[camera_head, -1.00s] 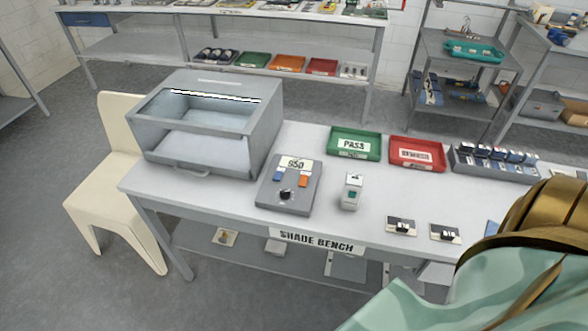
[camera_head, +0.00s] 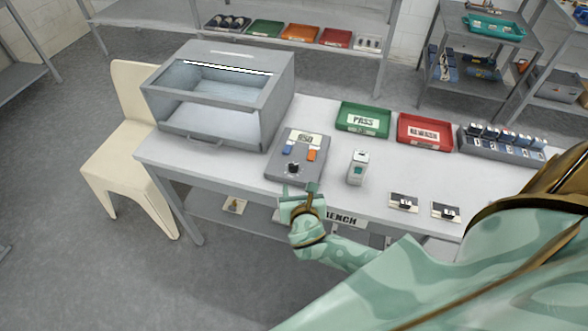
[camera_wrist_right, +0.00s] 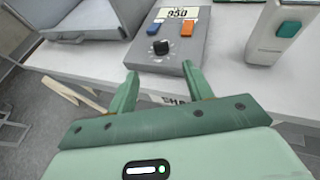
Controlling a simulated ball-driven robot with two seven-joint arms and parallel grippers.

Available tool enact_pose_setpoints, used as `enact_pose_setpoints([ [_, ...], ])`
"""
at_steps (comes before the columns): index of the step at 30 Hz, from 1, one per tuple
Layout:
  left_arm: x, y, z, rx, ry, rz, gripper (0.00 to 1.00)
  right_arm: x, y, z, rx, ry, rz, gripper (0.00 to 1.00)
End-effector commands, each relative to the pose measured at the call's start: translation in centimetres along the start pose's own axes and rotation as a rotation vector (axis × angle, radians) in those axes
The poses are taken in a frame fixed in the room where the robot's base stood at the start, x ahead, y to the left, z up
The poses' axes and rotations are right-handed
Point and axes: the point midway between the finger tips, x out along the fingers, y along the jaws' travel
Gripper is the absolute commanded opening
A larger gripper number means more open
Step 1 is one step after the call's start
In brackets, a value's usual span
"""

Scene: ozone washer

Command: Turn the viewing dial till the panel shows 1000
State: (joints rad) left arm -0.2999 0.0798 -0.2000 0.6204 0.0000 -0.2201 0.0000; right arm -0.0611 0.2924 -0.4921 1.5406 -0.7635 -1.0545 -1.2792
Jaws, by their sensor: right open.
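The grey control box (camera_head: 283,163) lies on the bench, with a small panel (camera_head: 306,139) at its top that reads 950 in the wrist view (camera_wrist_right: 177,13). Below the panel are a blue button (camera_head: 287,149) and an orange button (camera_head: 312,155). The black viewing dial (camera_head: 293,168) sits near the box's front edge; it also shows in the wrist view (camera_wrist_right: 160,47). My right gripper (camera_head: 301,188) is open and empty just in front of the box. In the wrist view its fingertips (camera_wrist_right: 160,70) are apart, short of the dial and not touching it. My left gripper is not in view.
A light booth (camera_head: 212,95) stands left of the box. A small white device (camera_head: 358,167) stands close on the right. Green PASS (camera_head: 363,120) and red (camera_head: 425,132) trays lie behind, with a sample rack (camera_head: 500,143) farther right. A cream chair (camera_head: 125,150) is left of the bench.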

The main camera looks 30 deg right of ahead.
Motion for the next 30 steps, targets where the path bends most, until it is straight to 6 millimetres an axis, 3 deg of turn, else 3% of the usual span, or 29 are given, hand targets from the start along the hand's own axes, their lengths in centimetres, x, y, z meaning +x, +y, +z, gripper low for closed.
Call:
enact_pose_setpoints([
  [6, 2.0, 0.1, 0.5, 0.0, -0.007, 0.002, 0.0, 6.1, -0.1, -0.3, 0.0, -0.001, -0.003, 0.51],
  [13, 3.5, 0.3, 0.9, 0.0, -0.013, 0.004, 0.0, 10.5, -0.1, -0.3, 0.002, 0.001, -0.002, 0.51],
  [18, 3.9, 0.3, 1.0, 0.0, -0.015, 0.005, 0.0, 11.9, -0.1, -0.2, 0.002, 0.002, -0.001, 0.51],
  [27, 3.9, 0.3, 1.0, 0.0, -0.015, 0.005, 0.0, 12.2, -0.1, -0.1, 0.004, 0.002, 0.0, 0.51],
  [30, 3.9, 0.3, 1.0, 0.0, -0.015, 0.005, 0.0, 12.1, -0.1, -0.1, 0.004, 0.002, 0.0, 0.26],
])
